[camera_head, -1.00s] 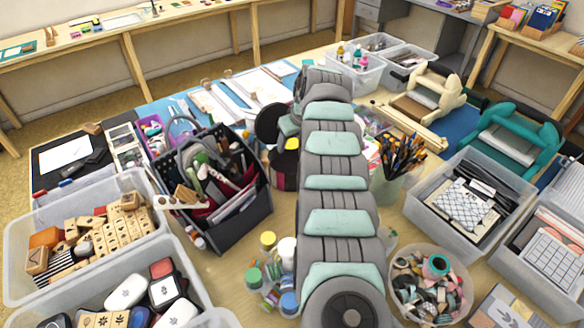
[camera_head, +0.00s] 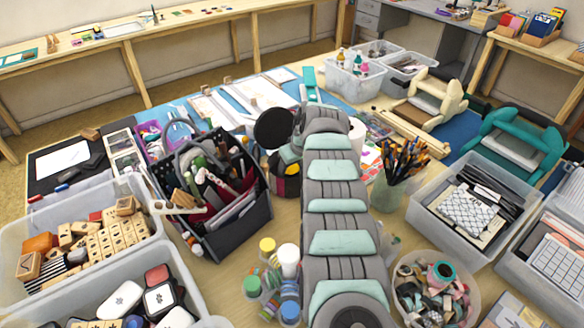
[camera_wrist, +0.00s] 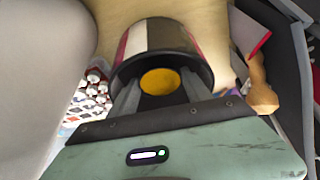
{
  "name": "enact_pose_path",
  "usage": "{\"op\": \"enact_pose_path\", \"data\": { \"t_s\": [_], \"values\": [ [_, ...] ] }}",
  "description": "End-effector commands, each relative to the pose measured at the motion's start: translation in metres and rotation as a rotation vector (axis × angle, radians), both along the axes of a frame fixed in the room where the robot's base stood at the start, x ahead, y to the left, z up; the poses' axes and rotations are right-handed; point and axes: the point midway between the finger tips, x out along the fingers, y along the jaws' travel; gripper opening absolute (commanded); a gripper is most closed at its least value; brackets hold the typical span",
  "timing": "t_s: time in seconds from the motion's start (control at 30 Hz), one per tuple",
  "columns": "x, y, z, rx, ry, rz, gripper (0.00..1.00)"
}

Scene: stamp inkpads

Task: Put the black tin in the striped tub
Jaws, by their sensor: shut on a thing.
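The striped tub (camera_wrist: 165,37), with dark, white and red bands, stands open on the table; its dark mouth faces my gripper in the wrist view. In the head view the tub (camera_head: 288,188) is left of my arm and partly covered. My gripper (camera_wrist: 160,97) is shut on the black tin, with its two fingers reaching to the tub's mouth. The tin (camera_wrist: 161,82) shows mainly as a round yellow face between the fingers, framed by the dark mouth. Its sides are hidden, and I cannot tell whether it touches the tub's bottom.
A dark caddy (camera_head: 240,225) full of tools stands close left of the tub. Small capped bottles (camera_head: 268,246) are in front, a white roll (camera_head: 357,132) and a brush cup (camera_head: 388,192) to the right.

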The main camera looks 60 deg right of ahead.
Motion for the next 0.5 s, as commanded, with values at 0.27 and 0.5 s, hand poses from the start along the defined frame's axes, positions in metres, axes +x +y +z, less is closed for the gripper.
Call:
{"op": "enact_pose_path", "data": {
  "t_s": [0.27,0.5],
  "values": [
    [-0.0001,0.0002,-0.0026,0.001,0.001,0.0,0.66],
    [-0.0001,0.0003,0.0019,0.001,0.001,0.0,0.66]
  ]
}}
